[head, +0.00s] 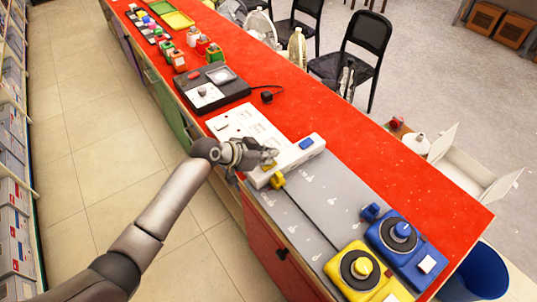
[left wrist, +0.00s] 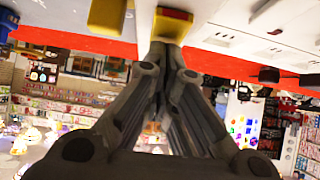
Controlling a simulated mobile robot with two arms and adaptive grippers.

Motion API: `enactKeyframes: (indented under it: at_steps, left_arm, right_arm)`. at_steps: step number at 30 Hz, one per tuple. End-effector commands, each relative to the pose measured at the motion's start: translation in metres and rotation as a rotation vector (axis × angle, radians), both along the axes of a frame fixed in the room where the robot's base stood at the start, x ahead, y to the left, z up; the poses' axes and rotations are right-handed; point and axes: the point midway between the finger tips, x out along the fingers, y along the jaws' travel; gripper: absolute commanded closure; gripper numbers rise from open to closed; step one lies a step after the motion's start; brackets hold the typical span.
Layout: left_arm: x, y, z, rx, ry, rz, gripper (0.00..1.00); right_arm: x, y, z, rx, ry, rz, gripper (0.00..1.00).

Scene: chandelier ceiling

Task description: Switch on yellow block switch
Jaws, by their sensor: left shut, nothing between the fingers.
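A long white block (head: 290,160) stands across the grey panel on the red counter. It carries a blue switch (head: 306,143) and, by my gripper, a yellow switch (head: 268,166) that is partly hidden in the head view. In the left wrist view the yellow switch (left wrist: 173,24) shows close up on the white block, with a red part at its edge. My left gripper (head: 268,155) is shut and empty, its fingertips (left wrist: 165,48) right at the yellow switch. I cannot tell whether they touch it. My right gripper is not in view.
A yellow dial unit (head: 345,284) and a blue dial unit (head: 425,258) sit on the near end of the grey panel (head: 310,200). A small yellow piece (head: 277,181) lies beside the white block. A black device (head: 208,92) stands farther back.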

Motion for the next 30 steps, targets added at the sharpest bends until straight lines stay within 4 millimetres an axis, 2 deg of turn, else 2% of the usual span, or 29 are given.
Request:
enactKeyframes:
  at_steps: [3, 5, 30]
  left_arm:
    - [0.003, -0.004, 0.001, 0.048, 0.034, -0.003, 1.0]
    - [0.002, -0.003, -0.005, 0.055, 0.042, -0.002, 1.0]
    - [-0.008, 0.011, -0.006, 0.056, 0.042, -0.002, 1.0]
  right_arm:
    - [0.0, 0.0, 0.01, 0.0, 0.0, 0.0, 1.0]
    - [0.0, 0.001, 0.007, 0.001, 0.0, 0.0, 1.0]
    - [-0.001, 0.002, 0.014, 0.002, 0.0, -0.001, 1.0]
